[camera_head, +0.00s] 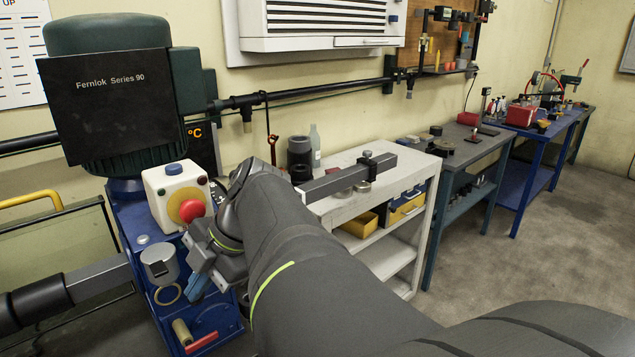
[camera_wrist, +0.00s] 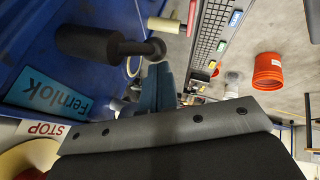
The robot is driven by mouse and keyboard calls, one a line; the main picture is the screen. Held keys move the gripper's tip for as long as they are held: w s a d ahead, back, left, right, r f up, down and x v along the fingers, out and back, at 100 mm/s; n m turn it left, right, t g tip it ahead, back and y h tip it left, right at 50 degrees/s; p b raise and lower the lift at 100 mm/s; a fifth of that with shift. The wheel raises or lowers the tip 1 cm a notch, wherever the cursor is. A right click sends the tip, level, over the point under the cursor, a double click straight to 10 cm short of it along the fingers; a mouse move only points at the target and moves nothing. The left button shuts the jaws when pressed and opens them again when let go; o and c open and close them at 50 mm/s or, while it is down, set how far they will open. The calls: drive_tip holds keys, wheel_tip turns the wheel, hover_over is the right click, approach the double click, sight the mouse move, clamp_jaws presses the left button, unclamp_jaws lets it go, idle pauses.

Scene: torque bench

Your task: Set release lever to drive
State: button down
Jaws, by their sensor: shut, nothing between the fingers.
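A blue machine (camera_head: 130,225) stands at the left, with a dark green motor above it. Low on its front is a red bar (camera_head: 201,343) beside a tan cylindrical grip (camera_head: 182,331); I take this pair for the release lever, but its setting cannot be read. The tan grip (camera_wrist: 165,24) and red piece (camera_wrist: 191,18) also show at the top of the wrist view. My gripper (camera_head: 197,286) is in front of the machine, above the red bar and apart from it. Its blue-teal fingers (camera_wrist: 157,85) are shut and empty. My wrist hides part of the machine front.
A control box with a red stop button (camera_head: 191,211) sits just above my gripper. A grey-capped cylinder (camera_head: 160,262) and a brass ring (camera_head: 168,293) are left of it. A black cylinder (camera_wrist: 88,42) juts out in the wrist view. A white workbench (camera_head: 400,180) stands to the right.

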drive_tip(key=shift+w+d+f+t+h, duration=0.15)
drive_tip(key=shift+f+t+h, duration=0.1)
drive_tip(key=shift+f, duration=0.35)
drive_tip(key=shift+w+d+f+t+h, duration=0.15)
drive_tip(key=shift+f+h, duration=0.1)
drive_tip(key=shift+f, duration=0.3)
drive_tip(key=shift+w+d+f+n+t+h, duration=0.15)
drive_tip(key=shift+w+d+f+t+h, duration=0.15)
drive_tip(key=shift+f+t+h, duration=0.15)
drive_tip(key=shift+w+d+f+n+t+h, duration=0.15)
drive_tip(key=shift+w+d+f+t+h, duration=0.15)
drive_tip(key=shift+f+t+h, duration=0.1)
idle(0.7)
